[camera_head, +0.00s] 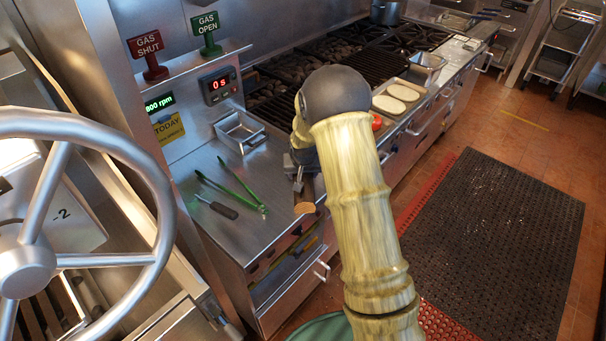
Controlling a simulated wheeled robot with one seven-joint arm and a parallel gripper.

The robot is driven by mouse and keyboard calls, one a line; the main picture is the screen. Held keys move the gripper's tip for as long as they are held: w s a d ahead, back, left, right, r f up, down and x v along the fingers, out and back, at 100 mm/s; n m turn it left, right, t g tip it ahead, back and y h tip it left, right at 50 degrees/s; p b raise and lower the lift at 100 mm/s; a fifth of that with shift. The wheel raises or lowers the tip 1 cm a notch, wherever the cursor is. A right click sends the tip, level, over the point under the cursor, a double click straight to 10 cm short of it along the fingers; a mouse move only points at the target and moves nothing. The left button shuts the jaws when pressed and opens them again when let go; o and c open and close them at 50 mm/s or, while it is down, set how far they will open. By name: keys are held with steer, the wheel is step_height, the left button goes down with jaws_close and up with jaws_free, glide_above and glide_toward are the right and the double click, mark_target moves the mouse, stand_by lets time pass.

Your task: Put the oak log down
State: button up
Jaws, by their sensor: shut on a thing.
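The oak log (304,197) shows as a short dark-barked piece with a pale cut end facing the camera. My gripper (298,172) is shut on it, at the front edge of the steel counter (225,225). My own arm hides much of the gripper and the far part of the log. I cannot tell whether the log touches the counter or hangs just above it.
Green tongs (232,184) and a dark-handled tool (216,206) lie on the counter, left of the log. A small steel pan (240,130) stands behind them. Burners and a grill (375,65) lie beyond. A large handwheel (150,170) stands at left.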

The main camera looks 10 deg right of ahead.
step_height(320, 180, up, 10)
steer(key=shift+r+b, duration=0.1)
steer(key=shift+b, duration=0.75)
steer(key=shift+d, duration=0.1)
